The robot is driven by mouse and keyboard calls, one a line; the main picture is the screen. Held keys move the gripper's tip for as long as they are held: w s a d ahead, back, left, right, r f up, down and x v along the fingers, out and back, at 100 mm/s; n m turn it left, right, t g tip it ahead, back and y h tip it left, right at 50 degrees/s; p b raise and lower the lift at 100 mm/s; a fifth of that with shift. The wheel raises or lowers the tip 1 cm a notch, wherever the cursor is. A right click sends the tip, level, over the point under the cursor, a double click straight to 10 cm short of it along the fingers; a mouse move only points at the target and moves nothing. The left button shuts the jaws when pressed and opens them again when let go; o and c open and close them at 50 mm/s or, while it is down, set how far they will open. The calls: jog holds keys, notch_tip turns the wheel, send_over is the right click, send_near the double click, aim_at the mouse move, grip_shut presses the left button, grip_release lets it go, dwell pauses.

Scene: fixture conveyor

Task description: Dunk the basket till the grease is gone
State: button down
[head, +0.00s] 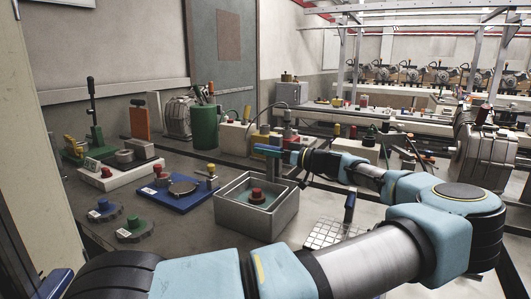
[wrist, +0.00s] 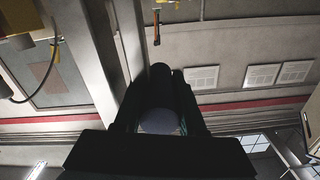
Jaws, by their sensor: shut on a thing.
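My gripper (head: 268,150) is at the end of my arm, above the back right of an open grey tank (head: 228,212). In the wrist view it is shut on a dark cylinder with a greyish round end (wrist: 160,122). In the head view, a grey upright piece (head: 275,170) shows just below the fingers; I cannot tell whether it belongs to the held thing. Greenish liquid and a dark round part with a red knob (head: 257,193) show inside the tank. A white wire grid (head: 322,236) lies right of the tank. I cannot identify the basket surely, and no grease is discernible.
A blue plate (head: 170,203) with a round grey part lies left of the tank. A dark upright handle (head: 350,206) stands by the grid. A green bin (head: 204,127) stands behind.

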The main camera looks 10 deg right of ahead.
jog(key=shift+f+b, duration=1.85)
jog(key=shift+f, duration=0.45)
jog(key=c, duration=0.8)
grip_release()
jog(key=shift+o, duration=0.2)
jog(key=b+v, duration=0.3)
jog(key=v, duration=0.7)
jog(key=shift+s+d, duration=0.25)
jog(key=shift+d, duration=0.05)
